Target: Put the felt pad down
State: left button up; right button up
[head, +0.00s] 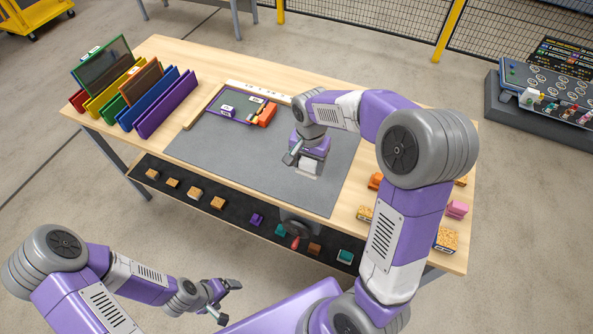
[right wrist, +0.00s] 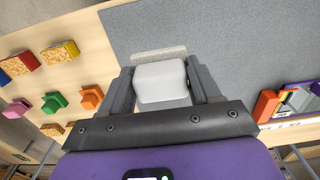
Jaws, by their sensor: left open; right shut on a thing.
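The felt pad has a pale grey-white block-like body (right wrist: 162,82) with a speckled grey strip along its far edge in the right wrist view. My right gripper (right wrist: 161,92) is shut on the body, one finger on each side. In the head view this gripper (head: 308,164) points down over the grey mat (head: 215,148), and the pale pad (head: 307,169) shows below it, partly hidden. I cannot tell whether the pad touches the mat. My left gripper (head: 226,301) is open and empty, in front of the table and away from the pad.
Coloured upright panels (head: 150,95) stand at the table's left. A purple-framed panel (head: 230,107) and an orange object (head: 266,114) lie at the mat's back. Small blocks (head: 457,209) sit at the right. A dark lower shelf (head: 235,212) holds several blocks. The mat's left-middle is clear.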

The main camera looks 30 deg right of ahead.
aim_at(307, 170)
jog(key=f, duration=0.1)
jog(key=f+b, duration=0.1)
jog(key=f, duration=0.2)
jog(key=shift+w, duration=0.25)
jog(key=shift+s+f+b, duration=0.2)
jog(key=shift+f+b, duration=0.15)
jog(key=shift+f, duration=0.35)
jog(key=shift+w+f+b, duration=0.1)
jog(key=shift+f+b, duration=0.5)
jog(key=shift+f, duration=1.65)
jog(key=shift+f, duration=0.1)
jog(key=o, duration=1)
notch_tip(307, 170, up, 12)
jog(key=p, duration=0.3)
